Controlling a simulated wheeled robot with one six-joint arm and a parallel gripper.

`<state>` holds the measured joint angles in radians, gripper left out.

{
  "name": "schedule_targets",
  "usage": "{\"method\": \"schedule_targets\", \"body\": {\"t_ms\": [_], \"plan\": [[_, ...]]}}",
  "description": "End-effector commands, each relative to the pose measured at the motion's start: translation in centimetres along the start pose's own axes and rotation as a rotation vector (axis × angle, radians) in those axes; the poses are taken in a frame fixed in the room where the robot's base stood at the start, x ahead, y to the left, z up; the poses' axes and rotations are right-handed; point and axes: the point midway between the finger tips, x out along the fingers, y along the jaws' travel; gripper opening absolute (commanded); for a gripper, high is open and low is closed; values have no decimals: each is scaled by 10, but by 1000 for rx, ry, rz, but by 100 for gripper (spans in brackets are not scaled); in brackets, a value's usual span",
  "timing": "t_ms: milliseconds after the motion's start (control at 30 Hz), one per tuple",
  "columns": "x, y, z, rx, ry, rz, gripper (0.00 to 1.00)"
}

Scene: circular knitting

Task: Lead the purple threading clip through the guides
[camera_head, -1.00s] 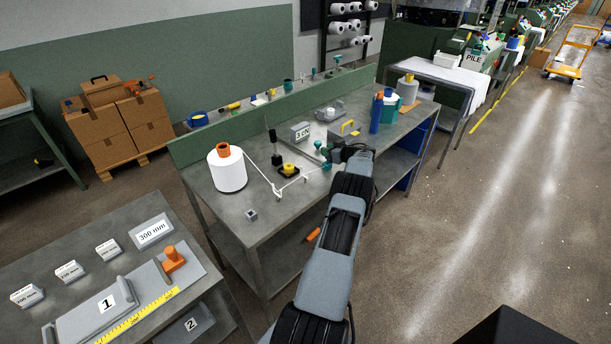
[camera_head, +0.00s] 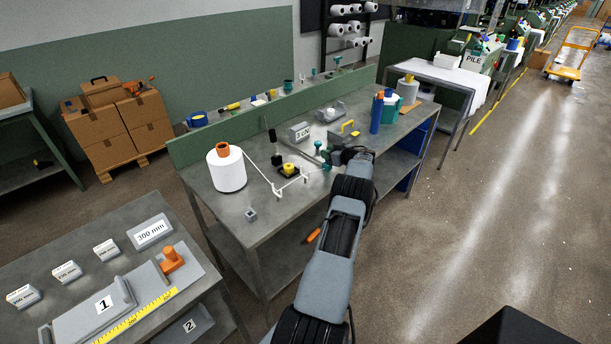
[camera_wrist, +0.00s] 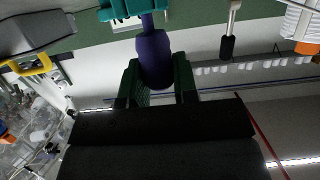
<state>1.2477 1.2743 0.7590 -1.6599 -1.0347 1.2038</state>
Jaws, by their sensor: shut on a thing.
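The purple threading clip (camera_wrist: 154,58) is between the green fingers of my gripper (camera_wrist: 158,75) in the wrist view, and the gripper is shut on it. The clip's far end meets or overlaps a teal part (camera_wrist: 125,9) at the top of that view; I cannot tell if they touch. In the head view my gripper (camera_head: 338,156) is over the bench, beside small teal parts (camera_head: 324,155), and the clip is too small to make out. A white guide frame (camera_head: 290,181) stands to its left. The white yarn cone (camera_head: 227,172) with an orange top stands further left.
A yellow-and-black part (camera_head: 288,169) and a black-handled tool (camera_head: 276,158) lie left of my gripper. A grey scale-like box (camera_head: 300,131), a yellow handle (camera_head: 348,127) and a blue bottle (camera_head: 376,115) stand behind. The bench's front left is mostly clear, apart from a small grey block (camera_head: 251,215).

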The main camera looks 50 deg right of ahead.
Motion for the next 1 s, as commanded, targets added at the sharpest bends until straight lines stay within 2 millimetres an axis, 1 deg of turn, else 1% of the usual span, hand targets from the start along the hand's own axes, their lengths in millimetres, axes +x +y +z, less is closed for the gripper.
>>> {"method": "schedule_targets", "body": {"t_ms": [900, 933, 1000], "plan": [[1, 0, 5, 0, 0, 0, 10], [1, 0, 5, 0, 0, 0, 29], [1, 0, 5, 0, 0, 0, 36]]}}
